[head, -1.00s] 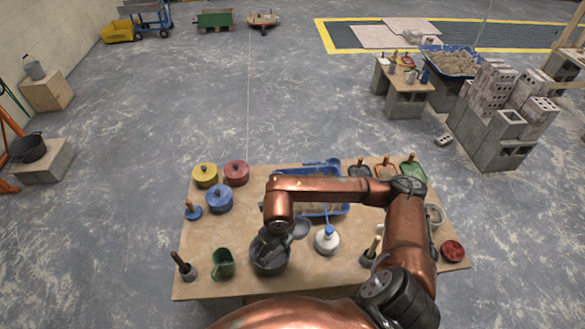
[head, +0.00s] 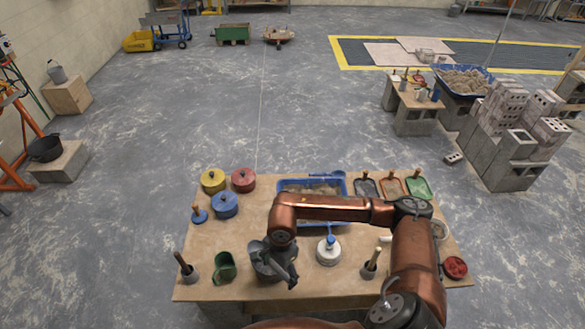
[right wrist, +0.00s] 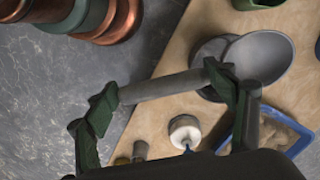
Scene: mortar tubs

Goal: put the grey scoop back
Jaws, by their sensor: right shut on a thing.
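The grey scoop shows best in the right wrist view, with its round bowl (right wrist: 264,58) beyond one finger and its straight handle (right wrist: 160,86) between the fingers. My right gripper (right wrist: 168,106) is shut on this handle. In the head view my right gripper (head: 286,268) is low over the front middle of the table, above the dark grey pot (head: 262,272), and hides much of it. The scoop is hard to tell from the gripper there. Part of a grey round vessel (right wrist: 207,52) shows behind the bowl in the wrist view. My left gripper is out of view.
The wooden table (head: 320,284) holds a green jug (head: 224,267), a white tub with a blue knob (head: 328,251), a blue sand tray (head: 342,187) and lidded pots, including a yellow one (head: 213,181). A grey holder with a stick (head: 369,268) stands to the right.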

